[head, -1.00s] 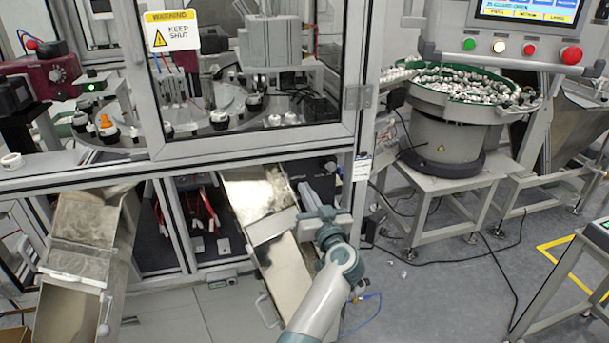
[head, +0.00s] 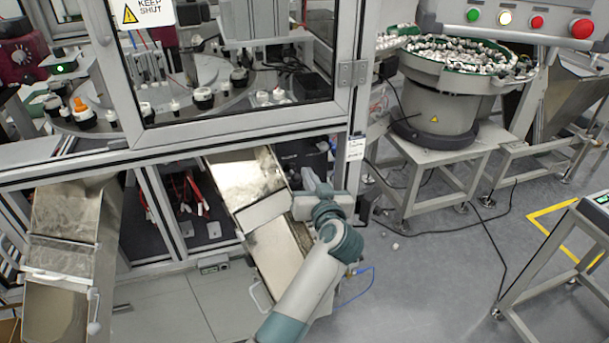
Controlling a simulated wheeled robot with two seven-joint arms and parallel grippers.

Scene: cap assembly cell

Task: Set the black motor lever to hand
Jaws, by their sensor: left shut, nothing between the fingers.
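My left arm comes up from the bottom middle, and its left gripper (head: 309,180) is at the lower opening of the machine frame, just right of the steel chute. The gripper is shut and empty, seen from behind, with its fingertips small and partly hidden by the wrist. A dark unit (head: 312,160) shows inside the opening behind the gripper. I cannot make out the black motor lever; it may be hidden by the gripper or lost in the dark. My right gripper is not in view.
A steel chute (head: 245,180) slopes down beside my arm. A grey frame post (head: 357,140) stands close to its right. A second chute (head: 65,240) is at left. The bowl feeder (head: 440,105) stands at right. Floor is free right of my arm.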

